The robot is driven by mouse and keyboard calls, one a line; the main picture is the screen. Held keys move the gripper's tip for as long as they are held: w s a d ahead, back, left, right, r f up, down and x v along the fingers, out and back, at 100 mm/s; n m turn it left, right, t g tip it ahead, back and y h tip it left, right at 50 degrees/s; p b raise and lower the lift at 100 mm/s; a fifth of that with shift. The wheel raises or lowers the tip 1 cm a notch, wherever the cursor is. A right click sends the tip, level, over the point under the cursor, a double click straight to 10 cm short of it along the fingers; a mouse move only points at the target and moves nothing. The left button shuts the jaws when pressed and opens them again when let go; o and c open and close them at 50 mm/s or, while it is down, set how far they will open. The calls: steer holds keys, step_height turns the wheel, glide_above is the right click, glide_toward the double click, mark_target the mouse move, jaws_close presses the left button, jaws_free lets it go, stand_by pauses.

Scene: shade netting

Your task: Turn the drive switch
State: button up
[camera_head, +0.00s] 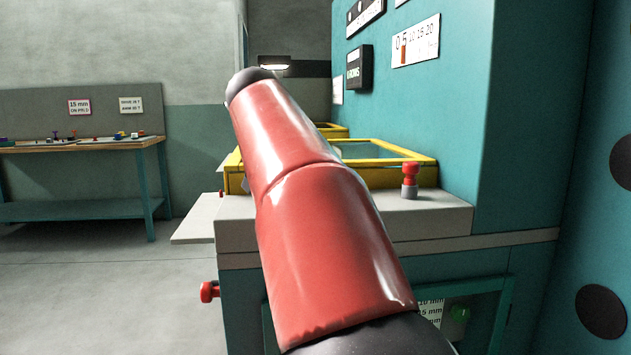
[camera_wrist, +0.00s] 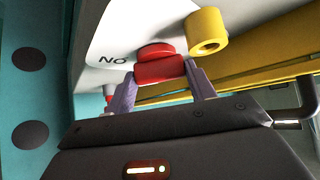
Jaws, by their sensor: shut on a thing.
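In the wrist view a red knob (camera_wrist: 160,69), which looks like the drive switch, stands on a pale plate (camera_wrist: 118,28) marked with letters that read "NO". My gripper (camera_wrist: 161,74) has its two purple-grey fingers on either side of the knob and is shut on it. A second red round part shows just behind the knob. I cannot tell how far the knob is turned. In the head view my red arm covers the middle, and my gripper and the held knob are hidden.
A yellow cylinder (camera_wrist: 207,32) stands close beside the held knob. In the head view yellow-framed trays (camera_head: 387,172) sit on the grey bench top, with a red-topped post (camera_head: 410,181) at right. A teal wall (camera_head: 424,110) rises behind. A workbench (camera_head: 80,146) stands far left; the floor between is clear.

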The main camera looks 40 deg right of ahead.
steer(key=shift+w+m+g, duration=0.1)
steer(key=shift+m+g, duration=0.3)
steer(key=shift+m, duration=0.2)
steer(key=o, duration=1)
steer(key=v, duration=0.7)
steer(key=shift+a+r, duration=0.2)
steer(key=shift+a, duration=0.15)
